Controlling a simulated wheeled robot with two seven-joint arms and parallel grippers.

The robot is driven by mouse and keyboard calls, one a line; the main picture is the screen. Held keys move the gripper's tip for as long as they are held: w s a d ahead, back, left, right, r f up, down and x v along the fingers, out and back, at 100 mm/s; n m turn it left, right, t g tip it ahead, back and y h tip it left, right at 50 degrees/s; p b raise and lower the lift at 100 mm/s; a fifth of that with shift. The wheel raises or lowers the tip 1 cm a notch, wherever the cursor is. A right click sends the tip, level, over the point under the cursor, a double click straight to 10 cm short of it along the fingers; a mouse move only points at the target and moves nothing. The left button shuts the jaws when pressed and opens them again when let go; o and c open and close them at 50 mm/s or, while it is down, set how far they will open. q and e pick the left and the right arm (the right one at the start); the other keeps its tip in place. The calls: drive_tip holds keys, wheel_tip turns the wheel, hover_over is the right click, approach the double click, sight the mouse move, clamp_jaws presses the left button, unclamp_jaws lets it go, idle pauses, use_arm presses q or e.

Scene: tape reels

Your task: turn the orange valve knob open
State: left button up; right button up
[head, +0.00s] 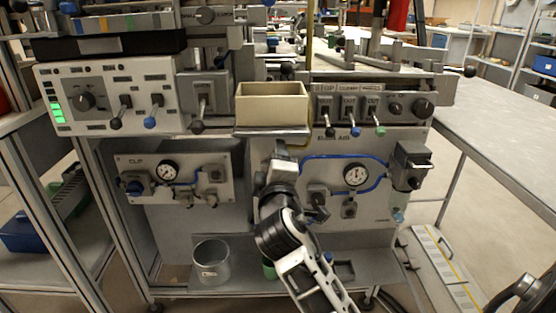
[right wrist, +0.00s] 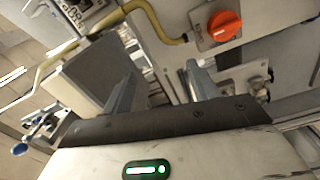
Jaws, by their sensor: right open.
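The orange valve knob (right wrist: 224,26) shows in the right wrist view, upper right, on a grey square plate with a yellow hose beside it. In the head view I cannot see the knob; my right arm covers part of the panel there. My right gripper (right wrist: 163,72) is open, its two fingers apart with nothing between them. The knob lies beyond the right fingertip, apart from it and not between the fingers. In the head view my right gripper (head: 281,160) is in front of the lower panel, below the beige bin. My left gripper is not in view.
The beige bin (head: 271,104) sits on a ledge above my right gripper. Lever switches (head: 352,131) stick out to its right. A pressure gauge (head: 356,175) with blue tubing is right of my gripper. A metal cup (head: 211,262) stands on the lower shelf.

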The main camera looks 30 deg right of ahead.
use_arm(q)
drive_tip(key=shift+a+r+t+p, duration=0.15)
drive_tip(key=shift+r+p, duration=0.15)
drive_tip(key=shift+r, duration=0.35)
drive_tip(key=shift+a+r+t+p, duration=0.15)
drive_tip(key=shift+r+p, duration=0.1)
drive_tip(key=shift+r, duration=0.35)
use_arm(e)
drive_tip(key=s+a+r, duration=0.2)
drive_tip(key=s+a, duration=0.2)
drive_tip(key=s, duration=0.2)
drive_tip(key=shift+s+r, duration=0.3)
drive_tip(key=shift+r, duration=0.1)
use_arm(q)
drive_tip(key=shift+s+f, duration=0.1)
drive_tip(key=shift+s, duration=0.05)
